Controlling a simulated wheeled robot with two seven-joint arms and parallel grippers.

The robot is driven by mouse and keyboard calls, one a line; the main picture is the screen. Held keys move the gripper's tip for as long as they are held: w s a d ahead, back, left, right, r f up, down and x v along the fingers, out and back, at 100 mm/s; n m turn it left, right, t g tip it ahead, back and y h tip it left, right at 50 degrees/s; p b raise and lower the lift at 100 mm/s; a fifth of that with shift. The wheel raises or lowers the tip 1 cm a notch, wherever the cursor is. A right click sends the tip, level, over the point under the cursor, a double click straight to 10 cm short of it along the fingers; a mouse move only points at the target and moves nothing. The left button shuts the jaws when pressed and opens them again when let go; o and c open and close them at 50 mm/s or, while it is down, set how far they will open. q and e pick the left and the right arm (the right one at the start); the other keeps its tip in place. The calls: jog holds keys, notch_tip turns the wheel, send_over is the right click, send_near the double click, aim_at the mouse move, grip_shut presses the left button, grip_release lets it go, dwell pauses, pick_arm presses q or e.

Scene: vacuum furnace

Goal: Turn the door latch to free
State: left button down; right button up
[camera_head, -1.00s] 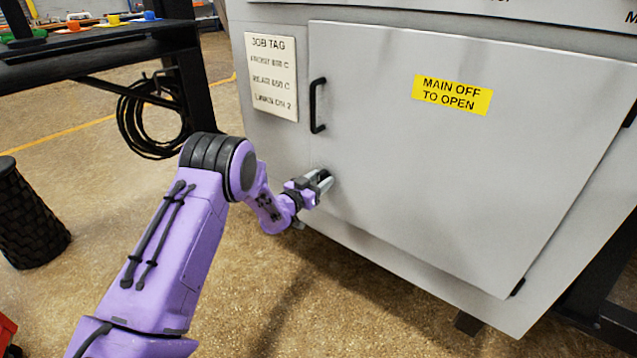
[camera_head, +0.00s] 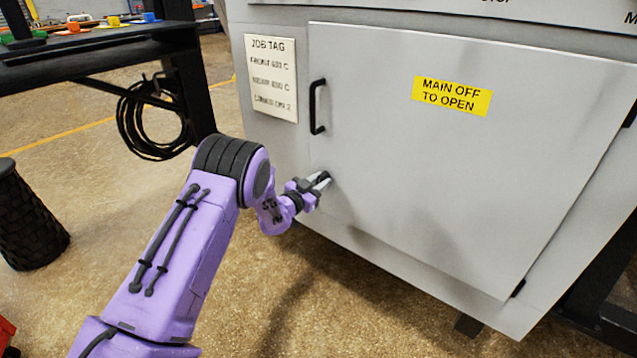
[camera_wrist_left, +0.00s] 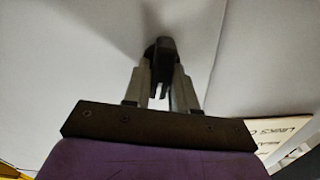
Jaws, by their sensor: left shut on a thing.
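The grey cabinet door (camera_head: 440,190) is closed, with a black bar handle (camera_head: 317,106) near its left edge. The door latch is a small dark knob at the door's lower left, mostly hidden by my gripper in the head view. It shows in the left wrist view as a black latch (camera_wrist_left: 160,50) between the fingertips. My left gripper (camera_head: 322,180) is shut on the latch, and both fingers lie along its sides in the wrist view (camera_wrist_left: 160,80). My right gripper is not in view.
A yellow sign (camera_head: 452,95) reads "MAIN OFF TO OPEN". A job tag (camera_head: 271,77) hangs left of the handle. A dark table (camera_head: 100,55) and a coiled black hose (camera_head: 150,118) are at left. A black woven bin (camera_head: 28,220) stands on the floor.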

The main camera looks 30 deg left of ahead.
pick_arm(q)
jog(key=m, duration=0.3)
jog(key=shift+d+f+m+b, duration=0.1)
jog(key=shift+m+b, duration=0.2)
jog(key=shift+b, duration=0.05)
jog(key=m, duration=0.2)
jog(key=shift+m+b, duration=0.4)
jog(key=m+b, duration=0.1)
jog(key=m, duration=0.2)
jog(key=shift+d+f, duration=0.15)
jog(key=shift+m+b, duration=0.9)
jog(key=shift+m, duration=0.9)
jog(key=c, duration=1)
grip_release()
jog(key=shift+s, duration=0.15)
